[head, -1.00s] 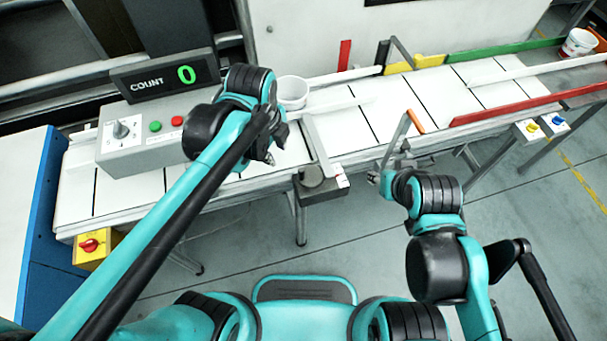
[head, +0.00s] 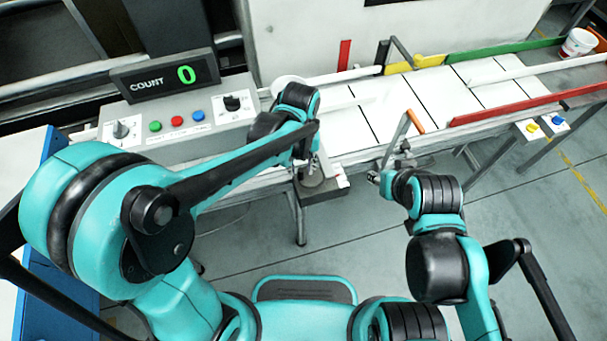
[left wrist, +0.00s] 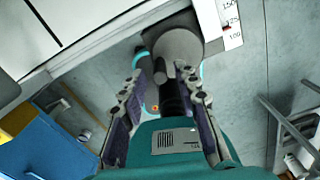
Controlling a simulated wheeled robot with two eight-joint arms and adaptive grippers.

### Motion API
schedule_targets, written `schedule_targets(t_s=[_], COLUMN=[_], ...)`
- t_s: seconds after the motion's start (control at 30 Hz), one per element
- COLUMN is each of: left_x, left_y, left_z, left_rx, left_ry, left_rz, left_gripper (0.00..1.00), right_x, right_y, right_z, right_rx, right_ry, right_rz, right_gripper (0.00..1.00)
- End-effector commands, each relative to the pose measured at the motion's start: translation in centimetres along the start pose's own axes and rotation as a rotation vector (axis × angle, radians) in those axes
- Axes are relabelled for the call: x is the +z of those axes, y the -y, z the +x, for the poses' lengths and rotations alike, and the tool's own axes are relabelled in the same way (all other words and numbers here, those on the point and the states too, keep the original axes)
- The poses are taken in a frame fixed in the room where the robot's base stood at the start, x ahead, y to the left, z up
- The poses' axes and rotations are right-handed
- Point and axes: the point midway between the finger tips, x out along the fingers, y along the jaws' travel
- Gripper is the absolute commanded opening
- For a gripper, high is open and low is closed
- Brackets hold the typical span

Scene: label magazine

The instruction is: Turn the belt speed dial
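The grey control box (head: 203,140) stands at the left end of the belt. On it are a silver knob (head: 121,129) on a white scale plate and a black knob (head: 232,103) on the right. Their labels are too small to read. My left gripper (head: 308,168) is well to the right of both knobs, by a dark block (head: 325,190) at the belt's front edge. In the left wrist view its fingers (left wrist: 163,72) are apart, with a grey round piece (left wrist: 178,48) beyond them. My right gripper (head: 374,179) is near the belt's front edge, its fingers too small to judge.
A display (head: 165,75) behind reads COUNT 0. A white cup (head: 288,80) is partly hidden behind my left arm. A white tub (head: 578,42) stands at the far right. Coloured rails line the belt.

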Motion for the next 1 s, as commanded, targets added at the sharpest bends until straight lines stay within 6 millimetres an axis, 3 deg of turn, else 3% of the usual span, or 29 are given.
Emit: schedule_targets(t_s=[0.13,0.5,0.93,1.0], left_x=[0.0,-1.1,-1.3,-1.3], left_y=[0.0,0.5,0.6,0.6], left_z=[3.2,3.1,3.0,3.0], left_rx=[0.0,0.0,0.0,0.0], left_ry=[0.0,0.0,0.0,0.0], left_rz=[-0.001,-0.413,-0.49,-0.49], left_gripper=[0.31,0.31,0.31,0.15], right_x=[0.0,0.0,0.0,0.0], right_y=[0.0,0.0,0.0,0.0], right_z=[0.0,0.0,0.0,0.0], right_rx=[0.0,0.0,0.0,0.0], right_ry=[0.0,0.0,0.0,0.0], right_rz=[0.0,0.0,0.0,0.0], right_gripper=[0.4,0.4,0.4,0.4])
